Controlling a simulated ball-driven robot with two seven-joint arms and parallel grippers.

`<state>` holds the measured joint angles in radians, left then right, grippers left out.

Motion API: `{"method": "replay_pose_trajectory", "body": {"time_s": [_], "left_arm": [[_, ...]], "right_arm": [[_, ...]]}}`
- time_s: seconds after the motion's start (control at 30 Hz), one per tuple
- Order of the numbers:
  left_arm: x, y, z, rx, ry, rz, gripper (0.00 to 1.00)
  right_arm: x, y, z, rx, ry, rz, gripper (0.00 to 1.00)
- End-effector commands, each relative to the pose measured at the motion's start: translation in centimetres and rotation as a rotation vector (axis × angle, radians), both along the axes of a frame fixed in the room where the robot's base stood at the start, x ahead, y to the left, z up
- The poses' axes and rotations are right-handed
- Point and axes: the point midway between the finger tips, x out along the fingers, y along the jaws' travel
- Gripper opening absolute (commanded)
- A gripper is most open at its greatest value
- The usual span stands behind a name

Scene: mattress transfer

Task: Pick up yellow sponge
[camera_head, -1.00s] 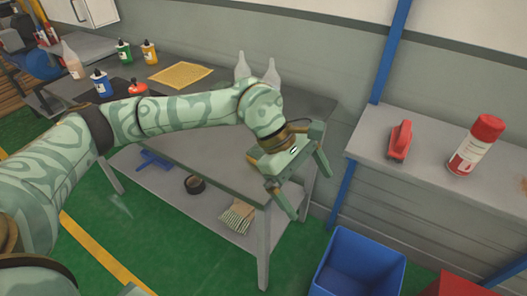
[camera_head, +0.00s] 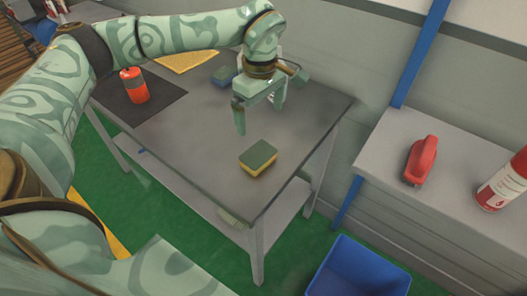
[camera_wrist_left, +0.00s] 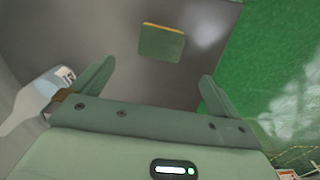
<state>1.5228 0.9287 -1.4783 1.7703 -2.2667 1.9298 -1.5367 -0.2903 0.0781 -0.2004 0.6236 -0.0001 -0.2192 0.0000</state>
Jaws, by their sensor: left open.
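The yellow sponge (camera_head: 258,158) with a dark green top layer lies flat on the grey table near its front right corner. It also shows in the left wrist view (camera_wrist_left: 161,44), ahead of the fingers and between their lines, mostly its green face with a thin yellow edge. My left gripper (camera_head: 260,117) is open and empty above the table, behind the sponge and apart from it. Its two fingers also show in the left wrist view (camera_wrist_left: 155,88). My right gripper is not in view.
An orange-red bottle (camera_head: 134,86) stands on a dark mat (camera_head: 165,98). A blue bin (camera_head: 358,270) is below right.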

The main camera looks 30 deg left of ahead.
Motion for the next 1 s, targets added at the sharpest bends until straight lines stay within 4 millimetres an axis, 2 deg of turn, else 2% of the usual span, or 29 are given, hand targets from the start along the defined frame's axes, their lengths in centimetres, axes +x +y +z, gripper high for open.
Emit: {"method": "replay_pose_trajectory", "body": {"time_s": [0.03,0.1,0.3,0.57,0.83,1.0], "left_arm": [[-0.1,0.0,-1.7,-0.001,0.007,0.0,1.0],[-0.1,0.0,-3.6,-0.001,0.007,-0.001,1.0],[-0.1,0.0,-7.8,-0.001,0.004,-0.001,1.0],[-0.1,0.1,-9.6,-0.002,0.002,-0.001,1.0],[-0.2,0.7,-13.8,-0.001,0.005,-0.001,1.0],[-0.1,0.7,-14.2,-0.002,0.0,-0.001,1.0]], "right_arm": [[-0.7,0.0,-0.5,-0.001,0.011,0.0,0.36],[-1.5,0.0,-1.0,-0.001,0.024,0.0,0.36],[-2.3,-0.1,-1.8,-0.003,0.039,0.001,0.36],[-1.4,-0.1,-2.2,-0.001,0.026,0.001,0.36],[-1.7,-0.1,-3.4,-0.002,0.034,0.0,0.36],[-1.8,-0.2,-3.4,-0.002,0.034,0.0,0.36]]}}
